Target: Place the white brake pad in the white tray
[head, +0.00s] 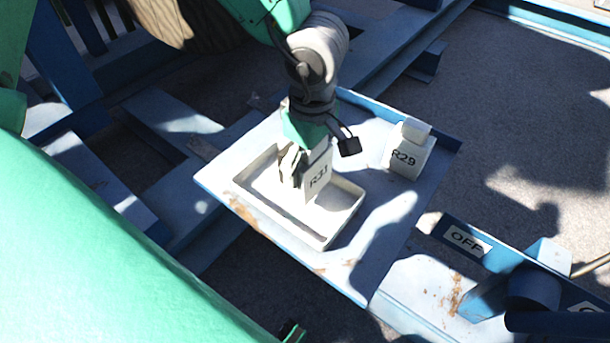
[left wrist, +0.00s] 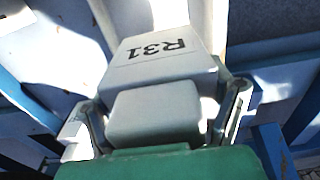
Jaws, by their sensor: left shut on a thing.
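The white brake pad (head: 318,181), a block labelled R31, is held by my left gripper (head: 304,166). In the left wrist view the pad (left wrist: 165,58) sits between the two fingers (left wrist: 165,115), with its label facing up in the picture. The white tray (head: 345,222) is a shallow rectangular box on a blue-white platform. In the head view the pad overlaps the inside of the tray; I cannot tell whether it touches the tray floor. My right gripper cannot be made out.
A second white block (head: 407,160), labelled R29, stands on the platform (head: 375,240) right of the tray. The platform has a raised blue edge at the back. A blue beam with an OFF label (head: 467,242) lies at lower right. Blue frame parts surround the platform.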

